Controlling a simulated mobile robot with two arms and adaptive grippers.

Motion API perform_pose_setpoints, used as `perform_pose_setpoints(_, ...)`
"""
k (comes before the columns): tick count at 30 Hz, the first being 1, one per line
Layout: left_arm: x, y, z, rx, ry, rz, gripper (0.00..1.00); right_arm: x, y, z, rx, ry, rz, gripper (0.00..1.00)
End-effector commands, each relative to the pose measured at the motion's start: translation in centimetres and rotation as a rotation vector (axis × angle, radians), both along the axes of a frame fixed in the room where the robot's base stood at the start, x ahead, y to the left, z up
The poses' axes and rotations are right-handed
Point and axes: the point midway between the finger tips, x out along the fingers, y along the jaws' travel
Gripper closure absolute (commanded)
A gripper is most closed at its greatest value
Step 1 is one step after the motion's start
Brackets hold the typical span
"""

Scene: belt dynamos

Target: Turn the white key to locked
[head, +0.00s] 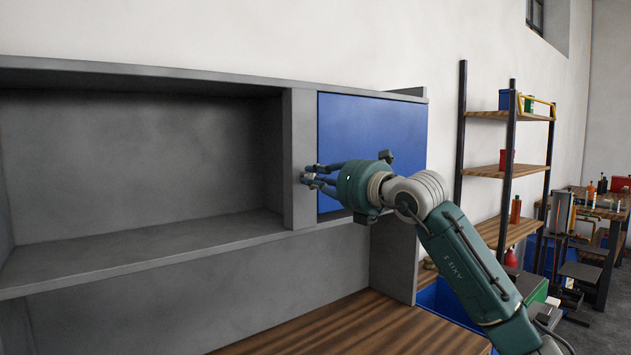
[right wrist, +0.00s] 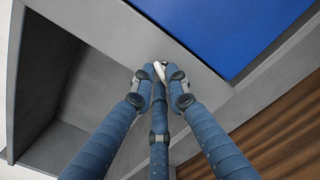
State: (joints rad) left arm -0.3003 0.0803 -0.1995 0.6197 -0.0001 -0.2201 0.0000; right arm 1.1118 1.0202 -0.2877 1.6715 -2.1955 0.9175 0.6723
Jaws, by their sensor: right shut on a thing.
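The white key (right wrist: 160,70) shows in the right wrist view at the front of the grey upright post, beside the blue panel. Only a small part of it shows between my fingers. My right gripper (head: 306,177) is at the grey post in the head view, with its blue fingers closed around the key; it also shows in the right wrist view (right wrist: 160,76). In the head view the key is hidden by the fingers. How far the key is turned cannot be told. My left gripper is not in view.
The blue panel (head: 365,135) closes the compartment right of the grey post (head: 298,120). The open grey compartment (head: 140,165) on the left is empty. A wooden worktop (head: 350,330) lies below. Shelves (head: 508,115) stand further right.

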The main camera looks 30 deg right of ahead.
Motion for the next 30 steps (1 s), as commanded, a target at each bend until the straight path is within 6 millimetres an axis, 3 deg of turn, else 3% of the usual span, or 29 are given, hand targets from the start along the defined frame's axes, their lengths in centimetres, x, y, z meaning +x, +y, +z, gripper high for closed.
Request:
perform_pose_setpoints(15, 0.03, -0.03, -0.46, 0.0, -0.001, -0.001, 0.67, 0.04, 0.06, -0.35, -0.367, -0.025, 0.001, 1.0)
perform_pose_setpoints(30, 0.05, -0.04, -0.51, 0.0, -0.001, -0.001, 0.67, 0.05, 0.09, -0.42, -0.452, -0.031, 0.002, 1.0)
